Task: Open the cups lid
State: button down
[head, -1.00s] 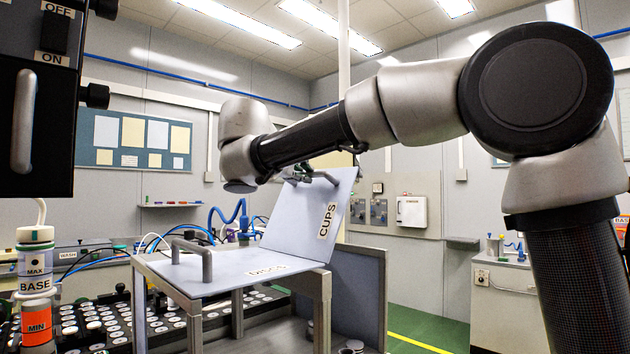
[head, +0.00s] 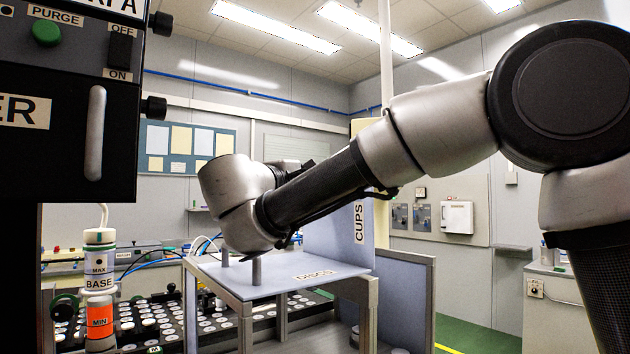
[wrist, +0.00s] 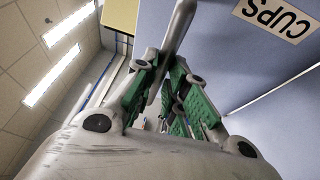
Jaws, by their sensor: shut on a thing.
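The pale blue-grey CUPS lid (head: 330,228) stands about upright behind the flat DISCS lid (head: 325,268) in the head view. Its label faces the camera at its right side. In the wrist view the CUPS lid (wrist: 205,45) fills the upper right, with its grey bar handle (wrist: 180,25) running between my fingers. My gripper (wrist: 165,68), with green-lined fingers, is shut on that handle. In the head view my arm's wrist hides the gripper and most of the lid's left part.
The DISCS handle (head: 257,270) stands just below my wrist, partly hidden. A black cabinet (head: 70,130) with a bar handle is at the left, above bottles labelled BASE (head: 99,265). A tray of round parts (head: 150,325) lies low at the left.

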jog(key=shift+d+f, duration=0.1)
jog(key=shift+f, duration=0.25)
jog(key=c, duration=1.5)
grip_release()
jog(key=shift+w, duration=0.1)
jog(key=shift+o, duration=0.2)
jog(key=shift+r, duration=0.1)
jog(key=v, duration=0.7)
jog(key=shift+s, duration=0.2)
